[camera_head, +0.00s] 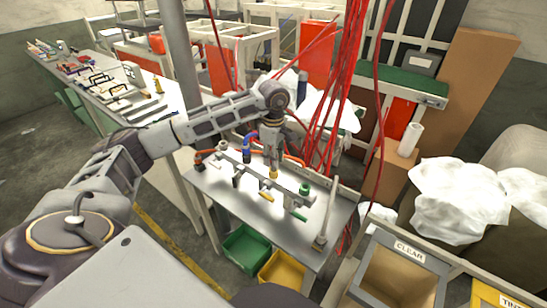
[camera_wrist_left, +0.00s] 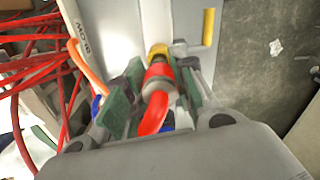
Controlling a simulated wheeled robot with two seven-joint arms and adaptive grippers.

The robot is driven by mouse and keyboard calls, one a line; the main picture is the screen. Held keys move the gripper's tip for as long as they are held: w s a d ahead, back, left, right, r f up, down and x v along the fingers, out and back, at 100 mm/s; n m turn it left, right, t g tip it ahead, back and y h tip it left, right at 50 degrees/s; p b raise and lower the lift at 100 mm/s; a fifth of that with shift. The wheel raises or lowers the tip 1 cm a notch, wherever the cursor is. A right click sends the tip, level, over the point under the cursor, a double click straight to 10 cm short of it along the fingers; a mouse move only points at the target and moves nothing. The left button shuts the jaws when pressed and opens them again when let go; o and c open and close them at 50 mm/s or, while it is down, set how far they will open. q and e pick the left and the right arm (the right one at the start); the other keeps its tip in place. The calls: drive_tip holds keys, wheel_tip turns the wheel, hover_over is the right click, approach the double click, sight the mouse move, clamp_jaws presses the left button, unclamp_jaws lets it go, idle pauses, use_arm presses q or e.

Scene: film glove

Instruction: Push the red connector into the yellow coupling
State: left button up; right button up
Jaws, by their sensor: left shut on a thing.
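My left gripper (camera_head: 272,155) points down over the steel table, directly above the yellow coupling (camera_head: 273,174) on the manifold bar. In the left wrist view its green-padded fingers (camera_wrist_left: 157,92) are shut around the red connector (camera_wrist_left: 158,72), which has a grey collar and a red hose bending back toward the camera. The connector's front end is lined up with the yellow coupling (camera_wrist_left: 157,50) and appears to meet it. I cannot tell how far in it sits. In the head view the gripper hides most of the connector. My right gripper is not in view.
A blue connector (camera_head: 247,152) and a green coupling (camera_head: 305,188) stand along the same bar. Yellow (camera_head: 266,196) and green (camera_head: 299,215) valve handles stick out in front. Red hoses (camera_head: 335,90) hang close at the right. Green (camera_head: 245,250) and yellow bins sit below.

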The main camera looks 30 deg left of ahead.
use_arm(q)
drive_tip(key=shift+f+b, duration=1)
drive_tip(key=shift+f, duration=0.35)
idle(0.4)
drive_tip(key=o, duration=1.1)
drive_tip(key=shift+r, duration=6)
drive_tip(key=shift+s+f, duration=0.1)
